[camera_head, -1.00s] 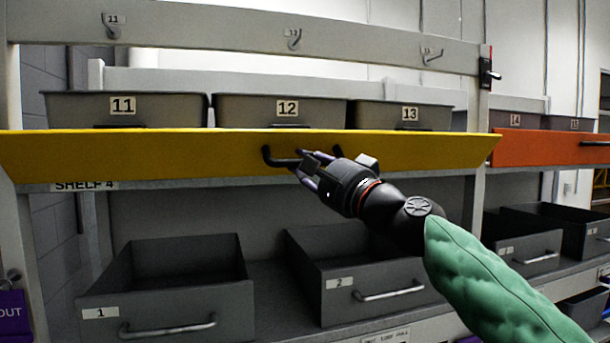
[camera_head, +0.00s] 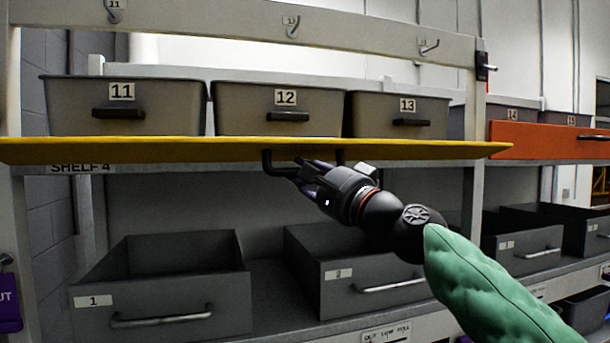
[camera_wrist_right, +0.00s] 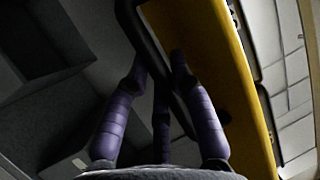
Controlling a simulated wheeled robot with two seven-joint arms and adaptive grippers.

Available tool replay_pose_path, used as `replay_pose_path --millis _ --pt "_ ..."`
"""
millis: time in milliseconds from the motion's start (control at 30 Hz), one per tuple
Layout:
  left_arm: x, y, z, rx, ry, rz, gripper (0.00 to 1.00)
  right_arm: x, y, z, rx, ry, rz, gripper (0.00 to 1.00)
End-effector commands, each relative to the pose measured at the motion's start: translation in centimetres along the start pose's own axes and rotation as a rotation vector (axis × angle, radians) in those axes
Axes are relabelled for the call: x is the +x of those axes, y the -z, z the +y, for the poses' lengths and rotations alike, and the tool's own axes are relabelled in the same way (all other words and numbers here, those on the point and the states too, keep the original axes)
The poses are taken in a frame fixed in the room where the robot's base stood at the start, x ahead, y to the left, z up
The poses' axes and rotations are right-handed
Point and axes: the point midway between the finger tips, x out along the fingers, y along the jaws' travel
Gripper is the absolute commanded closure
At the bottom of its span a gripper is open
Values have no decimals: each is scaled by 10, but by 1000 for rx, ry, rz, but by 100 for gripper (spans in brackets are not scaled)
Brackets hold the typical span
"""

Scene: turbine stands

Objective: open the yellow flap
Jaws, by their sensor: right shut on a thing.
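The yellow flap (camera_head: 200,151) runs along the front of the upper shelf and is tilted down close to level, so I see it nearly edge-on. Its dark handle (camera_head: 267,165) hangs below it near the middle. My right gripper (camera_head: 303,170) is shut on the handle from the front and below. In the right wrist view the purple fingers (camera_wrist_right: 155,95) close around the handle bar (camera_wrist_right: 152,40), with the yellow flap (camera_wrist_right: 225,90) to the right. My left gripper is not in view.
Grey bins 11 (camera_head: 122,110), 12 (camera_head: 282,112) and 13 (camera_head: 400,117) stand behind the flap. Open grey drawers 1 (camera_head: 160,290) and 2 (camera_head: 360,280) are below. An orange flap (camera_head: 545,142) is upright at the right. Hooks line the top rail (camera_head: 200,15).

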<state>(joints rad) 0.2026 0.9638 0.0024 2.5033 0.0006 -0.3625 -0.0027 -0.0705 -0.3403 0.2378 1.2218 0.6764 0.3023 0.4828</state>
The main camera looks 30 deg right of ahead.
Motion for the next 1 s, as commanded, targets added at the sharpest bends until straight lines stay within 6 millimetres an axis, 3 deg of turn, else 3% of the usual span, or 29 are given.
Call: replay_pose_path --millis 400,433,500,867,1000 --pt "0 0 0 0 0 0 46 1 0 2 1 -2 -1 100" --pt "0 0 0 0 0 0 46 1 0 2 1 -2 -1 71" --pt "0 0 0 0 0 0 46 1 0 1 1 -2 0 51" --pt "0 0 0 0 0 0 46 -2 0 -1 0 2 1 51" --pt "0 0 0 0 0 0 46 -11 1 -2 -1 3 3 51"
